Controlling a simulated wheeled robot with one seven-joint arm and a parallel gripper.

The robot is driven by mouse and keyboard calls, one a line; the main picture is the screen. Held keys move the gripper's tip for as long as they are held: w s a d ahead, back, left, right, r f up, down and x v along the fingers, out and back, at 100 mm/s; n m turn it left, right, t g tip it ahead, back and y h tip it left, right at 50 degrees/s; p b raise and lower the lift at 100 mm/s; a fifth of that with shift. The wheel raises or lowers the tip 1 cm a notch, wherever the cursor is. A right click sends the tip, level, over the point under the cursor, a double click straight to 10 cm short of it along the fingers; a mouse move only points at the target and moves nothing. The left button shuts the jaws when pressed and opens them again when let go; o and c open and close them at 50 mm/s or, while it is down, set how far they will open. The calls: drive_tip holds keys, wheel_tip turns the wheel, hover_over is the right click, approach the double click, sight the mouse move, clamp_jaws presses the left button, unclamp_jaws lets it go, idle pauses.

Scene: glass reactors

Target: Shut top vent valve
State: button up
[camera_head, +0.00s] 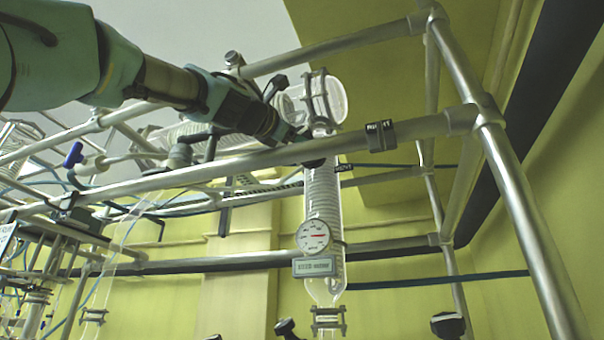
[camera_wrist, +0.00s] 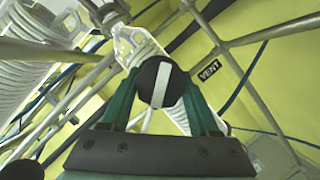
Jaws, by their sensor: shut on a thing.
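The vent valve knob (camera_wrist: 155,86) is round and black with a pale bar across its face. In the wrist view the bar runs nearly upright, leaning slightly. My gripper (camera_wrist: 160,95) has its two green fingers on either side of the knob and is shut on it. The knob cannot be made out clearly there. A black VENT label (camera_wrist: 209,69) is right of the knob; a label plate (camera_head: 381,135) hangs on the rail.
A glass coil condenser (camera_head: 322,200) stands below my gripper, with a round gauge (camera_head: 313,236) on it. Metal frame rails (camera_head: 430,126) cross close to my arm. A blue-handled valve (camera_head: 74,155) is at the left. Hoses run behind the rails.

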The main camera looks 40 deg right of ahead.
drive_tip(key=shift+c, duration=1.3)
drive_tip(key=m, duration=0.2)
drive_tip(key=m+g+p, duration=0.1)
drive_tip(key=m, duration=0.1)
drive_tip(key=shift+r+m+g+y, duration=0.1)
drive_tip(key=shift+m+g+y, duration=0.2)
drive_tip(key=shift+y, duration=0.1)
drive_tip(key=shift+m+g+y+p, duration=0.35)
drive_tip(key=shift+m+p, duration=0.35)
drive_tip(key=shift+m, duration=0.5)
drive_tip(key=o, duration=1.4)
